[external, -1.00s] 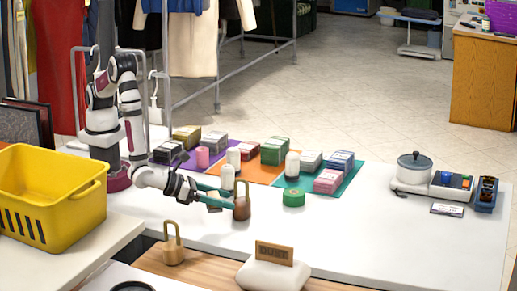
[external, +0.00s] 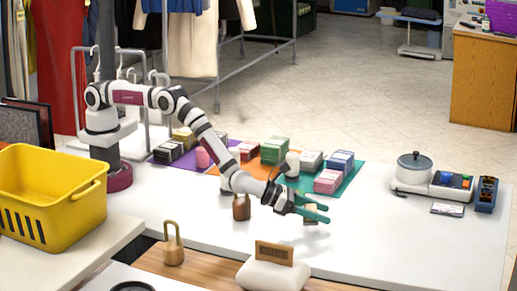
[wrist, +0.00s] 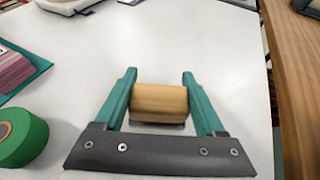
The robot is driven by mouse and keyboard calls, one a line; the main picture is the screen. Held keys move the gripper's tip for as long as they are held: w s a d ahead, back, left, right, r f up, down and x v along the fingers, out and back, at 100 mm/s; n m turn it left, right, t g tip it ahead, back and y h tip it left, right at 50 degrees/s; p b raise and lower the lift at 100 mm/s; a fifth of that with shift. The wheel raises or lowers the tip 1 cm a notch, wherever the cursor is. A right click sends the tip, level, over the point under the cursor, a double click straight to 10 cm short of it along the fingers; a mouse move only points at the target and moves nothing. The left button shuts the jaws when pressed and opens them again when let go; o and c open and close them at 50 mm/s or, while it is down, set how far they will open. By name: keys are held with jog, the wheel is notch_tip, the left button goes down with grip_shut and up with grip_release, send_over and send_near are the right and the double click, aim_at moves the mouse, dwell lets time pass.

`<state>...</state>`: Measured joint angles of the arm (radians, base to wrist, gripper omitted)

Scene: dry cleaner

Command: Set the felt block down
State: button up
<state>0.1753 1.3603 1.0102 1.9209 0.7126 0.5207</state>
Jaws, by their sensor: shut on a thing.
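The felt block (wrist: 159,101) is a small tan wooden block with a thin grey layer along its lower edge. In the wrist view it sits between the two teal fingers of my gripper (wrist: 159,76), which are shut on its sides. In the external view my gripper (external: 326,213) is low over the white table (external: 400,240), right of the brass padlock. The block is mostly hidden there behind the fingers. I cannot tell whether it touches the table.
A green tape roll (wrist: 22,138) lies left of my gripper in the wrist view. A teal mat (external: 350,177) with boxes is behind. A sign on a white base (external: 272,275) is in front.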

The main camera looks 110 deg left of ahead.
aim_at(318, 231)
jog(key=shift+f, duration=1.45)
